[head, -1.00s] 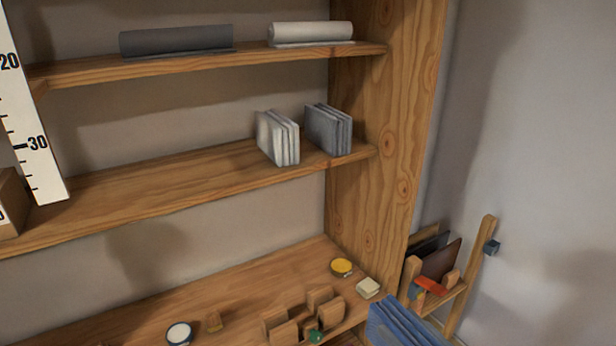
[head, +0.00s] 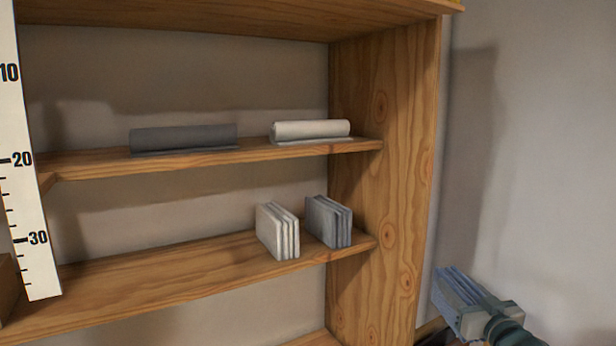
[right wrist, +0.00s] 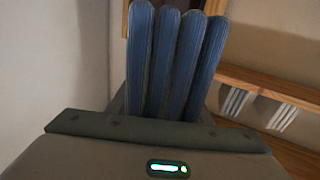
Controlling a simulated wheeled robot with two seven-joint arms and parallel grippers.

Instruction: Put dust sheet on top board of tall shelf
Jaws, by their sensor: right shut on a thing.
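A blue folded cloth, which looks like the dust sheet (head: 449,288), is in my right gripper (head: 480,311) at the lower right of the head view. In the right wrist view its blue folds (right wrist: 175,60) stand upright beyond the gripper body. My right gripper is shut on it, to the right of the tall shelf's side panel (head: 385,190) and apart from it. The uppermost board in view (head: 230,17) crosses the top of the head view, seen from below; its upper surface is hidden. My left gripper is not in view.
A middle board (head: 90,166) carries a dark grey roll (head: 185,138) and a white roll (head: 311,130). The board below (head: 150,275) holds white folded sheets (head: 277,232) and grey folded sheets (head: 328,222). A ruler (head: 30,200) stands at left. Bare wall lies right of the shelf.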

